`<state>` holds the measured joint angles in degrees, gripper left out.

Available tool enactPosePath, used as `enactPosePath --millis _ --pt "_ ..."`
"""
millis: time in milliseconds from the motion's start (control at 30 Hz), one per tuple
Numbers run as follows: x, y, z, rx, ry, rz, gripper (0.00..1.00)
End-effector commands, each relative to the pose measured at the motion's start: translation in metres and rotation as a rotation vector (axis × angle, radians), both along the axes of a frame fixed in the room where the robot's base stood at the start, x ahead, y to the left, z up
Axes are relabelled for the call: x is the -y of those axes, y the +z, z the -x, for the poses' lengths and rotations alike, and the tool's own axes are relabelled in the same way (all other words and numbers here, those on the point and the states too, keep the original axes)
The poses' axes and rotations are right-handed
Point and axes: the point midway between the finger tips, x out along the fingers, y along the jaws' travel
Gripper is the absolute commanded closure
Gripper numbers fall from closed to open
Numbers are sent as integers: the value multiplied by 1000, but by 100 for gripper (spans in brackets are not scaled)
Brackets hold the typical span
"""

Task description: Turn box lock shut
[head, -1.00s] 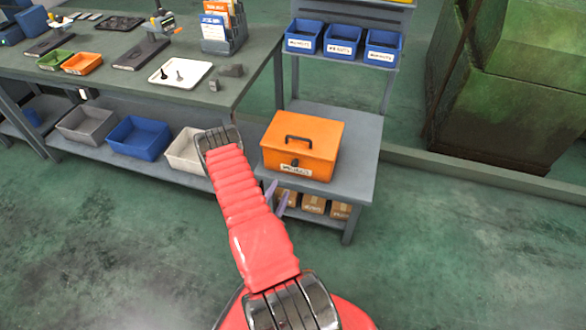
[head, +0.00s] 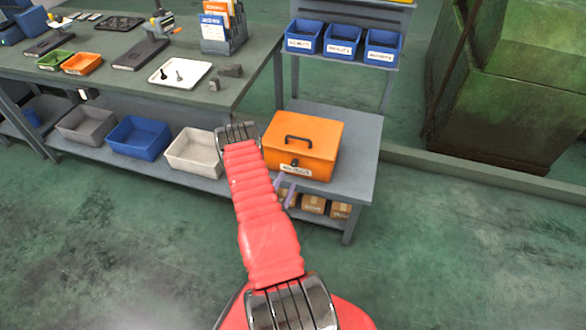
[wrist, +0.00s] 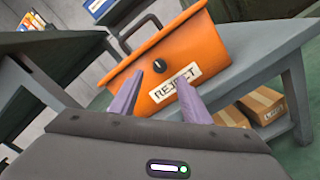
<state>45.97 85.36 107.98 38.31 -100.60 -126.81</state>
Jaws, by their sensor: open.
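The orange lock box (head: 304,142) stands closed on a small grey side table, with a dark handle on its lid. Its round dark lock (head: 295,163) is on the front face above a white label. In the wrist view the lock (wrist: 159,66) shows clearly, and the label on the box (wrist: 208,50) reads REJECT. My gripper (wrist: 158,81) is open and empty, its purple fingers pointing at the front face, below the lock. In the head view my gripper (head: 284,193) is partly hidden by my red arm, low in front of the box.
The side table (head: 359,158) has a lower shelf with cardboard boxes (head: 313,204). Left is a workbench (head: 235,90) with a white bin (head: 194,152) and a blue bin (head: 138,137) below. Blue trays (head: 342,40) hang behind the box. Floor in front is clear.

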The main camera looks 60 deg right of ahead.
Motion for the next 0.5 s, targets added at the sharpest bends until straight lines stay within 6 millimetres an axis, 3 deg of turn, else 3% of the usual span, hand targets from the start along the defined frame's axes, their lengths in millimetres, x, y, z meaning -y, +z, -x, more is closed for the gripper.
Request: enactPosePath --millis 500 --pt "75 0 -8 1 -1 0 57"
